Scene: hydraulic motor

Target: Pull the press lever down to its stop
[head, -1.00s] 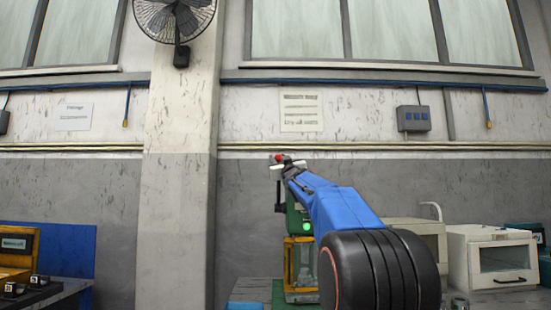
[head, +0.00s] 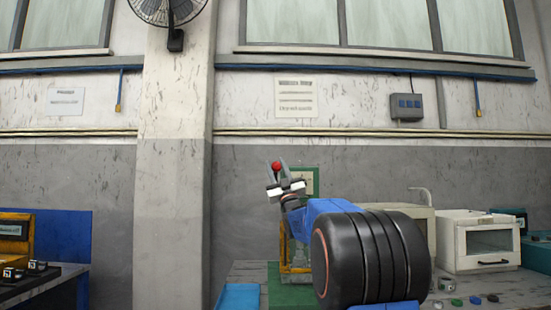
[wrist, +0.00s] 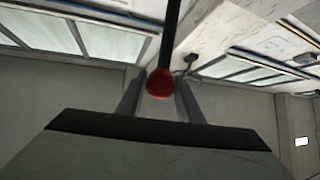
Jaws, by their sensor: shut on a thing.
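In the head view my gripper (head: 279,170) points upward, with its two fingers on either side of the red lever knob (head: 276,168). In the wrist view the gripper (wrist: 160,98) is shut on the same red knob (wrist: 159,84), and the black lever rod (wrist: 171,35) runs up from it. The press, with a green upper part (head: 312,182) and a yellow frame (head: 288,256), stands behind my arm on the table. My arm hides much of the press and most of the lever in the head view.
A white box with a window (head: 480,243) stands on the workbench (head: 460,283) at the right, near small coloured round parts. A blue tray (head: 238,297) lies left of the press. A second bench with a blue panel (head: 65,240) is at the far left.

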